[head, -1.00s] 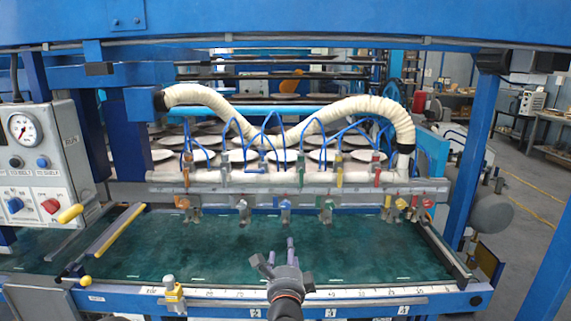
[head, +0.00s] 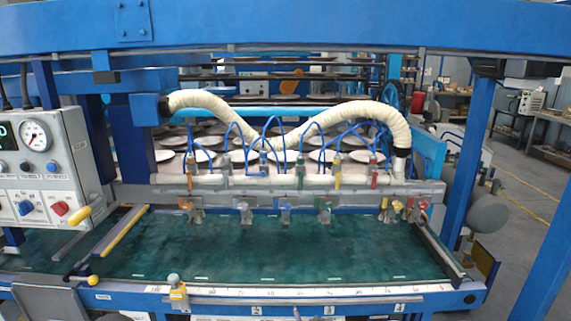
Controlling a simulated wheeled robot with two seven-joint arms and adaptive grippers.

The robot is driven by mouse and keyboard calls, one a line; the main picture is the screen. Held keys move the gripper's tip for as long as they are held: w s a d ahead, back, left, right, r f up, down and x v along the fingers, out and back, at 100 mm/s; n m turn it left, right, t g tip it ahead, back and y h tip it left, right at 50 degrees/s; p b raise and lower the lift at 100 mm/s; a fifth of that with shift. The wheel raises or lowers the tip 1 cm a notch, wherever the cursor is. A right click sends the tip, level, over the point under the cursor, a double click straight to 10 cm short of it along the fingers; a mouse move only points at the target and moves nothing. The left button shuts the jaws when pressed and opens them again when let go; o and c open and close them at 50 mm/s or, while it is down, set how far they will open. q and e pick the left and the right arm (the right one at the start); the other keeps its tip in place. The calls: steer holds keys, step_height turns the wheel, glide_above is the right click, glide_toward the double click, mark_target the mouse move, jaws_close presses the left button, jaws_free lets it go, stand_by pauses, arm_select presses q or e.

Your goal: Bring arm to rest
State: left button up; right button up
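Neither of my grippers shows clearly in the head view. A small sliver at the bottom edge, right of the middle, may be a fingertip, but it is too small to tell. The plate dryer's green bed (head: 270,248) lies flat and bare across the front of the machine. A row of coloured valves and nozzles hangs from the grey rail (head: 300,194) above its back edge. Several white plates (head: 285,157) lie on racks behind the rail.
A grey control box (head: 42,170) with a gauge stands at the left. Yellow-tipped levers (head: 125,229) lie near the bed's left side. A yellow-and-silver knob (head: 176,290) rises from the front rail (head: 300,291). A blue post (head: 470,165) stands at the right, with open floor beyond.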

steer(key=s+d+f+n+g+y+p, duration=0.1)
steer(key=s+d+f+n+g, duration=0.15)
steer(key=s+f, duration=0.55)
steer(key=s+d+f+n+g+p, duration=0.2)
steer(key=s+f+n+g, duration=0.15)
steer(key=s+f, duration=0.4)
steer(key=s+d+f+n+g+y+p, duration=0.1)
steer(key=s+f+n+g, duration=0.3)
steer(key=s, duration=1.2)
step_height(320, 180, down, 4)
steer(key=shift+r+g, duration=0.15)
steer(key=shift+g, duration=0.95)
